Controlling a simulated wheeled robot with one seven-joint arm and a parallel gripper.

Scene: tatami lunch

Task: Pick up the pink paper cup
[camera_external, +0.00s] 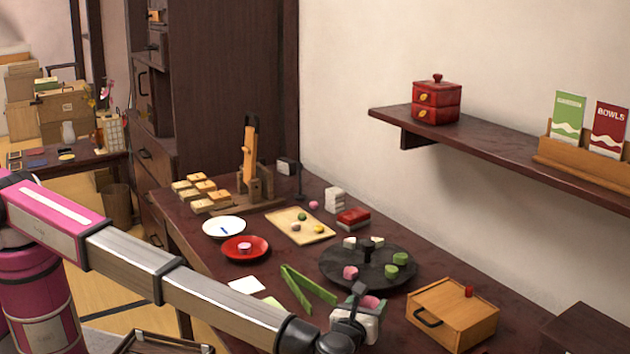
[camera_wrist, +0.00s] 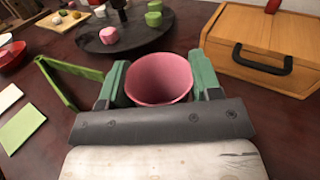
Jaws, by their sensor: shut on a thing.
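The pink paper cup (camera_wrist: 160,80) is upright between the two green fingers of my gripper (camera_wrist: 158,82) in the wrist view, with its open mouth toward the camera. The fingers sit against its left and right sides, and my gripper is shut on it.
A black round tray (camera_external: 340,280) with pink and green pieces stands just behind. A wooden box (camera_external: 470,312) with a black handle is close on the right. Green tongs (camera_external: 308,287) lie to the left, near white and green paper squares (camera_wrist: 22,125). A red plate (camera_external: 232,250) is farther left.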

